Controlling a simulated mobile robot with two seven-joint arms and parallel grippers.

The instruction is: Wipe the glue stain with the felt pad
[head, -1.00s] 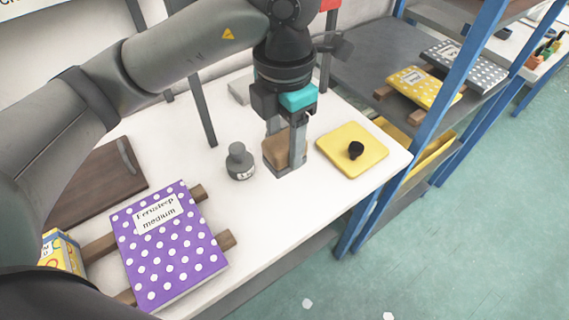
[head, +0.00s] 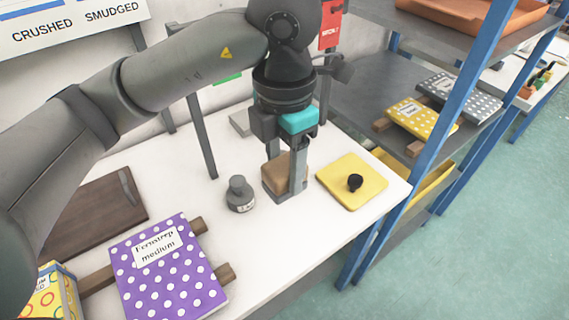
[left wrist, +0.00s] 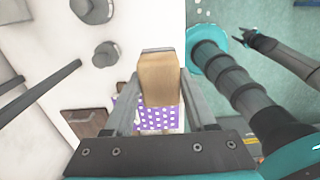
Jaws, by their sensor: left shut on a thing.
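My left gripper (head: 286,184) is shut on the felt pad (head: 277,172), a tan block with a thin grey layer underneath. It holds the pad at or just above the white table (head: 215,245), between a grey bottle and a yellow plate; I cannot tell whether it touches. The left wrist view shows the pad (left wrist: 158,80) between the two fingers. I cannot make out a glue stain; the area under the pad is hidden. My right gripper (left wrist: 250,40) shows small and dark in the left wrist view, its jaws unclear.
The grey bottle (head: 239,194) stands just left of the pad. A purple dotted book (head: 165,270) rests on wooden bars at front left. A blue-framed shelf (head: 400,205) borders the table's right.

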